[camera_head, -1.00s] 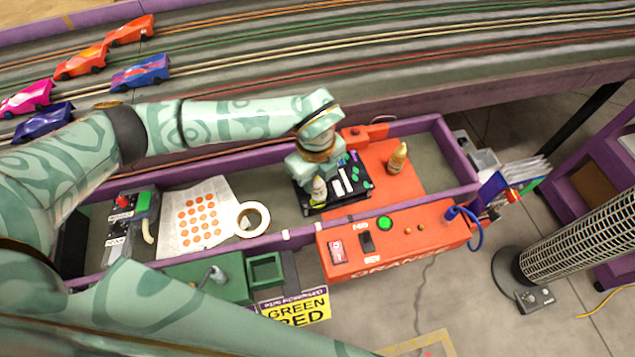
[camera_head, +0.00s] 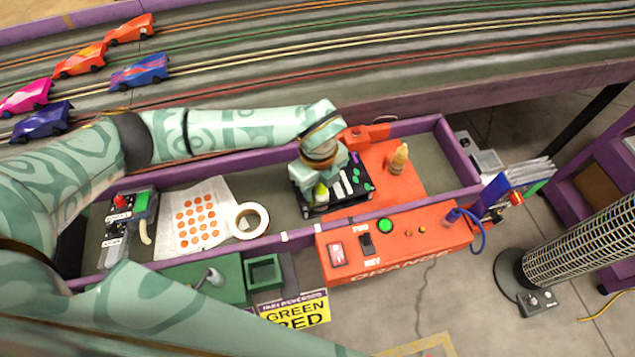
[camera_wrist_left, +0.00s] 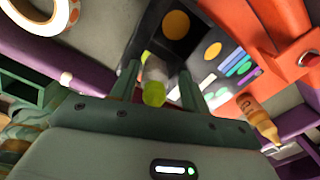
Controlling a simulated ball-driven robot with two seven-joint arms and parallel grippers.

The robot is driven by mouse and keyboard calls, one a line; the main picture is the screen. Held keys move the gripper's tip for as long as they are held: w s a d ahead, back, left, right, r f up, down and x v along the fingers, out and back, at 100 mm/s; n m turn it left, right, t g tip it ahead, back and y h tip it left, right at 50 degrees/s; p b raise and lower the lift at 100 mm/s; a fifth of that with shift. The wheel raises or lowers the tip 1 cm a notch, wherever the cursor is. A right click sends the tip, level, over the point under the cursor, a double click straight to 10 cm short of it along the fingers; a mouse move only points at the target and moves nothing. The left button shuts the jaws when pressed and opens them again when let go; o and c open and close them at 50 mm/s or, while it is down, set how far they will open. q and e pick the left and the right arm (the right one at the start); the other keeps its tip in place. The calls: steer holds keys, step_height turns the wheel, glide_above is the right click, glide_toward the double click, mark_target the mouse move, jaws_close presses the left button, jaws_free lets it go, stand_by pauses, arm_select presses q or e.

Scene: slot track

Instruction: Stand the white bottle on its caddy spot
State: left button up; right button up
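The white bottle (camera_head: 321,198) with a yellow-green cap is at the near left part of the black caddy (camera_head: 361,197), partly hidden by my gripper. In the left wrist view the bottle (camera_wrist_left: 154,92) shows cap-first between the two fingers. My left gripper (camera_wrist_left: 160,88) is over the caddy with its fingers apart around the bottle. I cannot tell whether both fingers touch it, or whether its base rests on the caddy. My right gripper is not in view.
An orange-brown bottle (camera_head: 399,159) stands on the orange surface right of the caddy. A purple-edged trough wall (camera_head: 455,155) surrounds the area. A tape roll (camera_head: 248,220) and dotted sheet (camera_head: 197,218) lie left. An orange control box (camera_head: 400,240) stands in front.

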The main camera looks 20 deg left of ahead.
arm_select(q)
steer(key=shift+s+a+f, duration=0.25)
steer(key=shift+s+f, duration=0.3)
steer(key=shift+f, duration=0.05)
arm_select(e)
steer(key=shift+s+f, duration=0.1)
arm_select(q)
steer(key=shift+r, duration=0.15)
step_height(320, 180, up, 13)
steer(key=p, duration=0.5)
steer(key=shift+w+r, duration=0.2)
steer(key=shift+w, duration=0.05)
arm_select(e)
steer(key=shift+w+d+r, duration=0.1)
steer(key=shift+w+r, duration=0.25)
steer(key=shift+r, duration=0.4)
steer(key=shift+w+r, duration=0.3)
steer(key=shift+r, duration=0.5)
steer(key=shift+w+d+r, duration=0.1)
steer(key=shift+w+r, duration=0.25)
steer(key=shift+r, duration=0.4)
